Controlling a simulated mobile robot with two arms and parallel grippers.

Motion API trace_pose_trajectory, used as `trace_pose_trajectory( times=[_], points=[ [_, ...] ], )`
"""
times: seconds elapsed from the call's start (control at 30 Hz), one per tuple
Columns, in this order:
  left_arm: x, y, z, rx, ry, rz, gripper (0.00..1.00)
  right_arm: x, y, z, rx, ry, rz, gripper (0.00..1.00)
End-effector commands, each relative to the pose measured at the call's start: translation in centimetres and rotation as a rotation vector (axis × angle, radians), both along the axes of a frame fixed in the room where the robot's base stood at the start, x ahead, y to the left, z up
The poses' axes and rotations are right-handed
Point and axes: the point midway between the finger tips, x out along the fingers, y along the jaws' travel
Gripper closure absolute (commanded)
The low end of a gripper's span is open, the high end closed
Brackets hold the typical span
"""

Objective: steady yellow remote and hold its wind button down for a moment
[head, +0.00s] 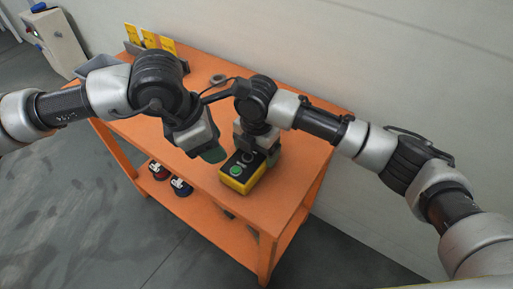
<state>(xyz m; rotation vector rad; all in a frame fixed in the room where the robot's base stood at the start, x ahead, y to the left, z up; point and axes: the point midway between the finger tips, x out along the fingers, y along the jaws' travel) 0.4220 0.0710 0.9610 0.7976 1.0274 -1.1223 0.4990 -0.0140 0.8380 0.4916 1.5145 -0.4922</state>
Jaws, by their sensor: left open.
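The yellow remote (235,186) lies on the orange table's top near its front edge. Its dark upper face carries a green button (237,170) at the near end and at least one pale button beyond it. My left gripper (213,154) is open and empty, pointing down just left of the remote and apart from it. My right gripper (270,155) points down at the far right end of the remote, close against it. It covers that end, and I cannot tell whether its fingers touch or grip the remote. Button labels are too small to read.
Yellow cards (150,38) stand in a rack at the back left. A grey ring (218,79) lies behind my arms. A pale wall runs close behind the table.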

Motion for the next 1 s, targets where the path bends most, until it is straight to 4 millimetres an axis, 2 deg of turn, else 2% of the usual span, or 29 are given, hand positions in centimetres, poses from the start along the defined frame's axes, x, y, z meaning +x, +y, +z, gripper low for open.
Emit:
trace_pose_trajectory(
  times=[0.03, 0.07, 0.3, 0.37, 1.0],
  points=[
    [0.00, 0.00, 0.00, 0.000, 0.000, 0.000, 0.57, 0.01, -0.01, 0.03, 0.000, 0.000, 0.000, 0.44],
    [0.00, 0.00, 0.00, 0.000, 0.000, 0.000, 0.57, 0.01, 0.00, 0.03, 0.000, 0.000, 0.000, 0.49],
    [0.01, 0.01, 0.01, 0.000, 0.000, 0.000, 0.93, 0.01, 0.00, 0.05, 0.000, -0.001, 0.000, 0.49],
    [0.01, 0.01, 0.01, 0.000, 0.000, 0.000, 1.00, 0.02, 0.00, 0.06, 0.000, -0.001, 0.000, 0.49],
    [0.00, 0.00, 0.01, 0.000, 0.000, 0.000, 1.00, 0.03, 0.02, 0.09, 0.000, -0.001, 0.000, 0.49]
  ],
)
